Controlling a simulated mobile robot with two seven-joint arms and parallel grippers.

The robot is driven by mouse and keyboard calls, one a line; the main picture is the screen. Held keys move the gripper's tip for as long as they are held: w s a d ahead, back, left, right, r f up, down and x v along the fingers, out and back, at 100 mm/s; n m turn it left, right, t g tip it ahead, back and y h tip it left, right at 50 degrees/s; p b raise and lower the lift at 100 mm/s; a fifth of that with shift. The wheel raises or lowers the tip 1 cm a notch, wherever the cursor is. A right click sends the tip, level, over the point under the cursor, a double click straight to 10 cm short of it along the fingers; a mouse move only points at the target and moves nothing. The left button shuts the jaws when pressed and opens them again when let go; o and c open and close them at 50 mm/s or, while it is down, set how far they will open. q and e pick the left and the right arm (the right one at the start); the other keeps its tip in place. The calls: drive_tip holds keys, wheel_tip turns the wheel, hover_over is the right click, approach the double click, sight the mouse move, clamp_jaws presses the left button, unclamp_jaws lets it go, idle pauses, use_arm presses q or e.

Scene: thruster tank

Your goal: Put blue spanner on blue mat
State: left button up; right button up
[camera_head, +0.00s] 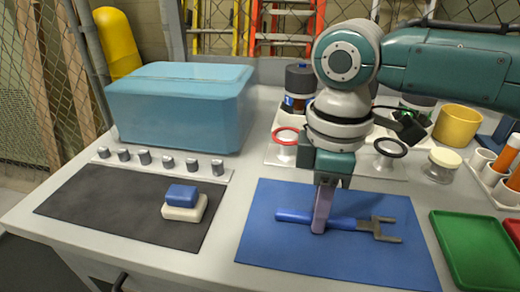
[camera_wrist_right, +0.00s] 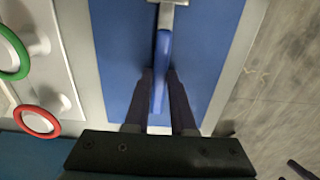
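The blue spanner (camera_head: 293,216), with a blue handle and a grey open-ended head, lies across the blue mat (camera_head: 290,258). It looks flat on the mat; any small gap below it cannot be seen. My right gripper (camera_head: 319,228) points down over the mat at the handle's middle. In the right wrist view, the handle (camera_wrist_right: 162,55) runs between the two dark fingers (camera_wrist_right: 160,80), which sit close along both sides and look shut on it. The spanner's head is partly cut off at the top there. My left gripper is in neither view.
A dark mat (camera_head: 90,205) at left holds a blue block (camera_head: 181,194) on a cream block (camera_head: 185,213). A teal box (camera_head: 180,110) stands behind. Ring-topped posts (camera_head: 285,140) stand behind the blue mat. A green tray (camera_head: 468,250) is at right.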

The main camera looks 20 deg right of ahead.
drive_tip(key=o, duration=0.4)
drive_tip(key=shift+r, duration=0.15)
wheel_tip(320, 180, up, 12)
drive_tip(key=f+p, duration=0.1)
drive_tip(key=p, duration=0.1)
drive_tip(key=s+a+f+m+t+y, duration=0.2)
drive_tip(key=s+a+f+y, duration=0.1)
drive_tip(key=s+a+f, duration=0.45)
drive_tip(key=s+d+m+h, duration=0.1)
drive_tip(key=s+d+m, duration=0.1)
drive_tip(key=s, duration=0.1)
drive_tip(key=s+d+m+t+h, duration=0.1)
drive_tip(key=s+d+m, duration=0.1)
drive_tip(key=s+m, duration=0.1)
drive_tip(key=s+d+m, duration=0.2)
drive_tip(key=s+d, duration=0.1)
drive_tip(key=s, duration=0.1)
drive_tip(key=shift+s+m+t+h, duration=0.2)
drive_tip(key=shift+m+t+h, duration=0.1)
drive_tip(key=shift+h, duration=0.1)
drive_tip(key=shift+r, duration=0.1)
